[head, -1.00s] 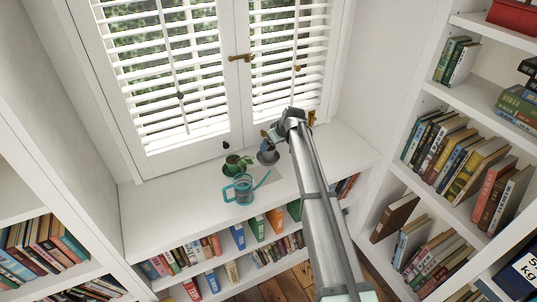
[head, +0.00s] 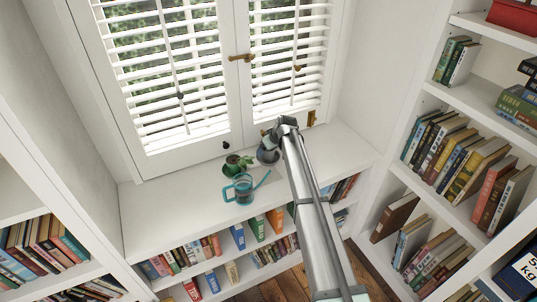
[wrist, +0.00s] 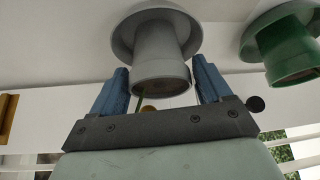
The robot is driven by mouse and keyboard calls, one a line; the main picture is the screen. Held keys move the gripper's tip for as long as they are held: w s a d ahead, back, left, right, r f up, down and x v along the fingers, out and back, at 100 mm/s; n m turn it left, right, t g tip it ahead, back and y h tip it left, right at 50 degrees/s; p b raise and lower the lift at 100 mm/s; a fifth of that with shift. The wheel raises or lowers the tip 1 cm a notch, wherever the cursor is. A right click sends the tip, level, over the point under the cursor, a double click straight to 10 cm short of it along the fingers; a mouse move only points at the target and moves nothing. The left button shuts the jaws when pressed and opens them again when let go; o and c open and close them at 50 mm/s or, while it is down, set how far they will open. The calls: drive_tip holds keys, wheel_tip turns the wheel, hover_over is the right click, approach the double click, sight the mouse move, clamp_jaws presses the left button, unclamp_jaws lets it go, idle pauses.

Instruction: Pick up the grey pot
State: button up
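The grey pot (head: 267,156) stands on its wide saucer on the white window shelf, partly hidden by my gripper in the head view. In the wrist view the grey pot (wrist: 160,55) appears upside down, with its saucer at the top. My gripper (wrist: 161,66) is open, with one blue finger on each side of the pot. A gap shows between each finger and the pot wall, so neither appears to touch it. In the head view my gripper (head: 272,138) is right over the pot.
A green pot (head: 233,162) on a green saucer stands just left of the grey pot. A teal watering can (head: 242,187) is in front, its spout pointing toward the grey pot. Shutters (head: 200,75) rise behind. The shelf (head: 165,222) is clear at left.

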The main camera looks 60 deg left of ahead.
drive_tip(key=c, duration=1.1)
drive_tip(key=shift+r, duration=6.55)
drive_tip(key=shift+c, duration=0.2)
drive_tip(key=s+f, duration=0.1)
drive_tip(key=f, duration=0.3)
drive_tip(key=s+f, duration=0.1)
drive_tip(key=f, duration=0.1)
drive_tip(key=shift+s+d+f, duration=0.25)
drive_tip(key=shift+s+d, duration=0.1)
drive_tip(key=f, duration=0.1)
drive_tip(key=w+f+m, duration=0.1)
drive_tip(key=f, duration=0.1)
drive_tip(key=shift+d+f+t, duration=0.1)
drive_tip(key=shift+f+t, duration=0.1)
drive_tip(key=shift+t, duration=0.1)
drive_tip(key=shift+w+a+r+m+t, duration=0.15)
drive_tip(key=shift+w+a+m+t, duration=0.2)
drive_tip(key=shift+w+m, duration=0.3)
drive_tip(key=shift+w+a+r+m+t, duration=0.1)
drive_tip(key=shift+w+m+t, duration=0.1)
drive_tip(key=shift+m+t, duration=0.4)
